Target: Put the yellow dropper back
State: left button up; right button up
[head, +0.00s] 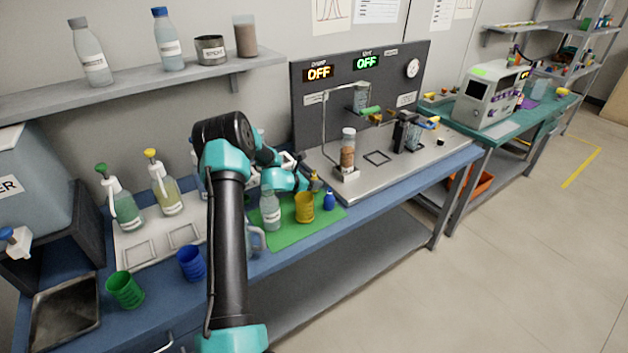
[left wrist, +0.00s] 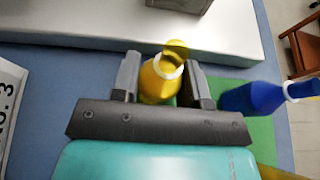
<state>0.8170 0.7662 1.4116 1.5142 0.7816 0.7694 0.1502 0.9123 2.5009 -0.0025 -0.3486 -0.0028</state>
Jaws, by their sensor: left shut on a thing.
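The yellow dropper (left wrist: 158,84) stands between the two fingers of my left gripper (left wrist: 163,78) in the left wrist view, and the gripper is shut on it. In the head view the dropper (head: 315,183) shows small at the end of my left gripper (head: 309,182), behind the yellow cup and over the far part of the green mat (head: 291,236). I cannot tell whether its base touches the mat. The blue dropper (head: 329,200) stands on the mat to its right, and it also shows in the left wrist view (left wrist: 252,97). My right gripper is not in view.
The yellow cup (head: 304,208) and a clear bottle (head: 270,212) stand on the mat close to the gripper. The steel platform (head: 385,170) with a glass tube lies just behind. Blue (head: 191,264) and green (head: 125,289) cups stand at the left front.

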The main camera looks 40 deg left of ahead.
pick_arm(q)
jog(key=shift+f, duration=0.15)
jog(key=o, duration=0.9)
jog(key=shift+r, duration=0.2)
jog(key=v, duration=1.2)
jog(key=shift+f, duration=0.1)
